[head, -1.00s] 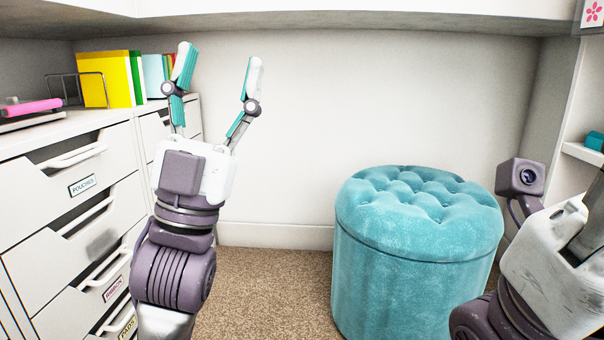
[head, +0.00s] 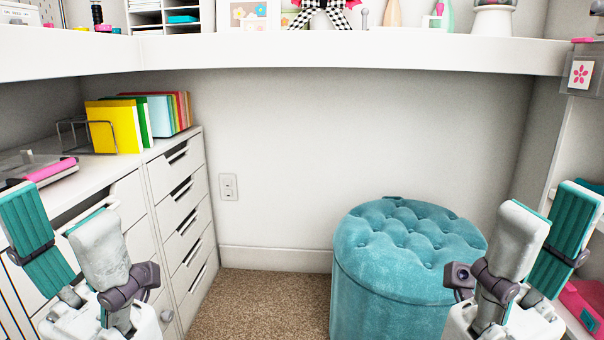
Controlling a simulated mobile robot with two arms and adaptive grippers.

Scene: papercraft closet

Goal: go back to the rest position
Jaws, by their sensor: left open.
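My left gripper (head: 58,212) is at the lower left of the head view, fingers up. Its two fingers, with teal pads, are apart with nothing between them. It appears in front of the white drawer unit (head: 182,222). My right gripper (head: 552,208) is at the lower right, also fingers up. Its white finger and teal-padded finger stand apart at the tips, and I see nothing held.
A white shelf (head: 330,52) spans the back wall above both grippers. Yellow, green and other coloured folders (head: 128,122) stand on the drawer unit. A pink item (head: 585,308) lies at the lower right. Carpet (head: 265,300) is clear between drawers and stool.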

